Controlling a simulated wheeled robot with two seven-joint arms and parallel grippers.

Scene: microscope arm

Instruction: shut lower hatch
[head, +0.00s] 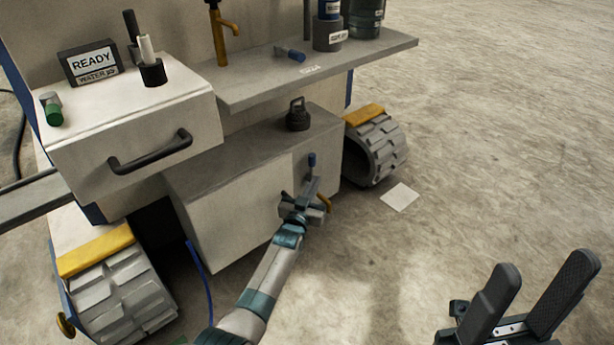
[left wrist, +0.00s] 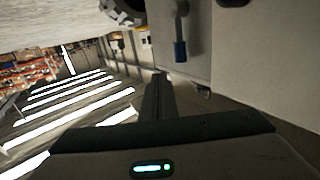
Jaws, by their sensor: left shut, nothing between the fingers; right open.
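The lower hatch (head: 225,215) appears to be the pale front of the grey box low on the cart, below the drawer and shelf. I cannot tell how far open it is. A blue-tipped lever (head: 312,160) stands at the right of this front; it also shows in the left wrist view (left wrist: 180,48). My left gripper (head: 314,190) is shut and empty in front of the right part of the box, just below the lever. Its closed fingers show in the left wrist view (left wrist: 160,90). My right gripper (head: 528,300) is open and empty, away from the cart.
A drawer with a dark handle (head: 150,152) juts out at upper left. A grey shelf (head: 350,65) overhangs the box, and a black weight-like object (head: 298,115) sits on the box. Treaded wheels (head: 376,145) flank it. The floor at right is clear except for a pale sheet (head: 399,197).

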